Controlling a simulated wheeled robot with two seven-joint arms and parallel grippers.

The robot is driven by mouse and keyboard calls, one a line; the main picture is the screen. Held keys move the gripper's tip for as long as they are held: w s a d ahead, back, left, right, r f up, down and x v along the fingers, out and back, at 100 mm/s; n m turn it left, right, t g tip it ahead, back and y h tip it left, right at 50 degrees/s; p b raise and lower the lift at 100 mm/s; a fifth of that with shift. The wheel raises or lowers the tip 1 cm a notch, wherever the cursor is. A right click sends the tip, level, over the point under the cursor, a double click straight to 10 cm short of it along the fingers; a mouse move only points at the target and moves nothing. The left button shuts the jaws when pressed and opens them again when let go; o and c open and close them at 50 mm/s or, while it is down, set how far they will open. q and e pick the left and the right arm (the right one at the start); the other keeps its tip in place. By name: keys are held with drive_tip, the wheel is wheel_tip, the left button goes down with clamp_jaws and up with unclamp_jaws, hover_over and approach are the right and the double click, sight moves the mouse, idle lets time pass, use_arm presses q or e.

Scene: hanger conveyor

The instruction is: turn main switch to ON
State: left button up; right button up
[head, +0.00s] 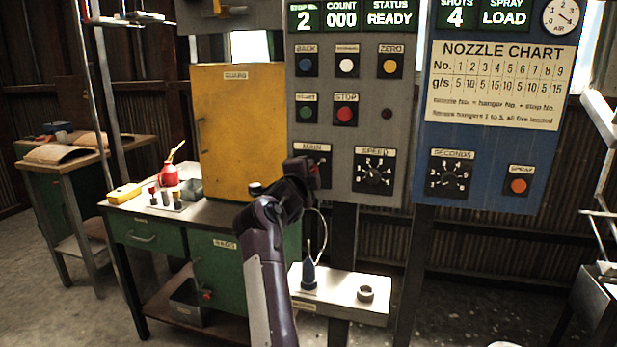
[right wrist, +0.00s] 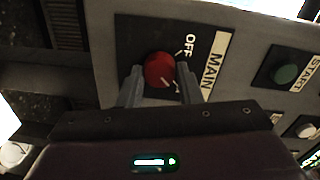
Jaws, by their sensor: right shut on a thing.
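The main switch is a red knob (right wrist: 160,70) on a black plate under a MAIN label (head: 312,147) on the grey control panel (head: 335,200). OFF is readable beside the knob in the right wrist view. A pale line on the knob points down and right there, away from OFF; the marking at that end is partly hidden. My right gripper (head: 306,170) is at the switch and covers most of it in the head view. In the right wrist view its two fingers (right wrist: 160,88) are closed on either side of the knob. My left gripper is not in view.
The SPEED dial (head: 374,173) is just right of the switch, with the STOP button (head: 345,114) above. A blue panel (head: 490,150) stands further right. A yellow guard (head: 240,125) stands on the green bench at left. A small shelf (head: 340,298) is below the panel.

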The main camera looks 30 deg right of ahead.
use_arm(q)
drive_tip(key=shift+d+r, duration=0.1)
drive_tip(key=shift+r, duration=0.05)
use_arm(e)
drive_tip(key=shift+f, duration=0.1)
drive_tip(key=o, duration=1)
